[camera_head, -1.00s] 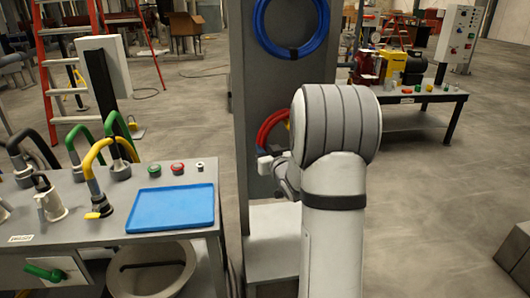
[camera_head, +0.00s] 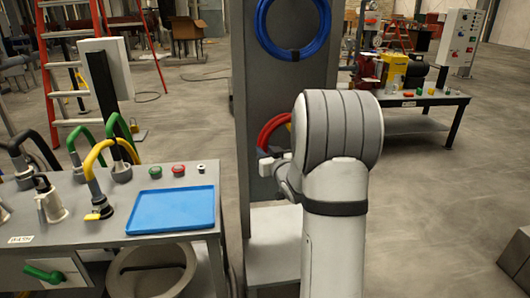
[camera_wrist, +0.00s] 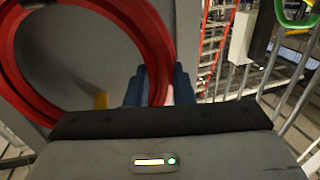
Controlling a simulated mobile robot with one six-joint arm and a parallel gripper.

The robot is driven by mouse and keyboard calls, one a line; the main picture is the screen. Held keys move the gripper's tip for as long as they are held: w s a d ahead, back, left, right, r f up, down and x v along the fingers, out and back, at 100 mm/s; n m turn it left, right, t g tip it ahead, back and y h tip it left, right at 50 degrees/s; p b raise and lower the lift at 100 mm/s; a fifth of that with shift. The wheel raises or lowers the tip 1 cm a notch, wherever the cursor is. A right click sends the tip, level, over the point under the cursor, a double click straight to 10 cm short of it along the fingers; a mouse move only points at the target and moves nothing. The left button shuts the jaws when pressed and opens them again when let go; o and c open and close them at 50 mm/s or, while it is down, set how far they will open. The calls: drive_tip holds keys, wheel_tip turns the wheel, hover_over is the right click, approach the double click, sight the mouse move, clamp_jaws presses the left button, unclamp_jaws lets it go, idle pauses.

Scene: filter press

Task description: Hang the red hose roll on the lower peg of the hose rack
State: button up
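The red hose roll (camera_head: 268,132) is against the grey hose rack (camera_head: 258,87), below a blue hose roll. My arm hides its right part in the head view. In the wrist view the red hose roll (camera_wrist: 158,38) is a large ring close in front, its upper part cut off. A yellow peg (camera_wrist: 101,100) shows inside the ring; whether the roll bears on it I cannot tell. My gripper (camera_wrist: 160,85) is at the ring's right side, its dark blue fingers on either side of the hose. A narrow light strip shows beside the right finger; the grip is unclear.
The blue hose roll (camera_head: 325,40) hangs higher on the rack. A workbench with a blue tray (camera_head: 171,209) and several hose fittings stands to the left. A red ladder (camera_head: 48,75) stands behind it. Another bench (camera_head: 425,100) is at the back right. Open floor lies to the right.

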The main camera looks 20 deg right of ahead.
drive_tip(key=o, duration=0.4)
drive_tip(key=shift+f, duration=0.15)
drive_tip(key=shift+s, duration=0.15)
drive_tip(key=s+a+r+g+p, duration=0.4)
drive_tip(key=s+a+g+p, duration=0.1)
drive_tip(key=s, duration=0.6)
drive_tip(key=s+a+r+g+p, duration=0.4)
drive_tip(key=s+a, duration=0.4)
drive_tip(key=s, duration=0.4)
drive_tip(key=s+a+r+g+p, duration=0.4)
drive_tip(key=s+a+g+p, duration=0.2)
drive_tip(key=s, duration=0.6)
drive_tip(key=shift+s+a+r+p, duration=0.15)
drive_tip(key=shift+r+p, duration=0.05)
drive_tip(key=shift+p, duration=0.4)
